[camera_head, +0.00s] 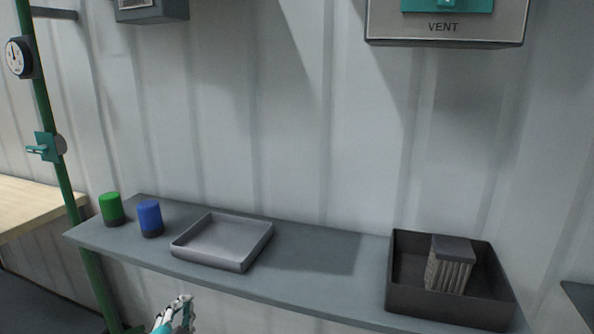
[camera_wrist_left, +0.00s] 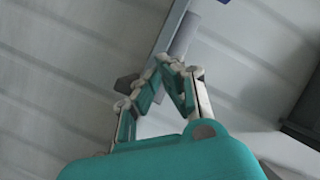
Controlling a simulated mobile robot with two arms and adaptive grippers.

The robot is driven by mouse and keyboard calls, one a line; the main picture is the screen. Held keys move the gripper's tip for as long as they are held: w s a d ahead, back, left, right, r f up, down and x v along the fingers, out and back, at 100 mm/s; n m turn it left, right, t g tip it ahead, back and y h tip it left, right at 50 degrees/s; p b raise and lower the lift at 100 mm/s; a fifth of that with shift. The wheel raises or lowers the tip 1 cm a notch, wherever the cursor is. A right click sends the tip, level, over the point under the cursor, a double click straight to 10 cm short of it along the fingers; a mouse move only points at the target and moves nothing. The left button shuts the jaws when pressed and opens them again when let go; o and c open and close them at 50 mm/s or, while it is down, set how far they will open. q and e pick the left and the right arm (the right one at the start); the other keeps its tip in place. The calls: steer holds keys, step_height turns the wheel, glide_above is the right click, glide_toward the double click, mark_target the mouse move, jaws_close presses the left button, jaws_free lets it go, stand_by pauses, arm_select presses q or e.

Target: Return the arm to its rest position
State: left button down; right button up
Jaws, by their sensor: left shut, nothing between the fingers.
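My left gripper (camera_head: 178,312) shows at the bottom edge of the head view, in front of and below the front edge of the grey shelf (camera_head: 330,285). In the left wrist view my left gripper (camera_wrist_left: 165,62) has its teal and white fingers drawn together at the tips, with nothing between them. The rest of the left arm is out of the head view. My right gripper is in neither view.
On the shelf stand a green cylinder (camera_head: 110,209), a blue cylinder (camera_head: 150,219), an empty grey tray (camera_head: 208,258) and a dark bin (camera_head: 393,290) holding a ribbed block (camera_head: 448,266). A green pole (camera_head: 70,205) rises at left. A VENT box (camera_head: 444,28) hangs above.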

arm_select(q)
steer(key=s+d+f+n+g+h, duration=0.1)
steer(key=s+f+n+g, duration=0.45)
steer(key=s+f, duration=0.75)
steer(key=s+f+n+g, duration=0.2)
steer(key=s+f+g, duration=0.7)
steer(key=s, duration=0.6)
step_height(320, 180, down, 25)
steer(key=s+p, duration=0.2)
steer(key=s+a+f+p, duration=0.2)
steer(key=s+a+f, duration=0.1)
steer(key=s+f, duration=1)
steer(key=s+g, duration=0.1)
steer(key=s, duration=0.1)
steer(key=shift+s+f, duration=0.35)
steer(key=shift+m, duration=0.25)
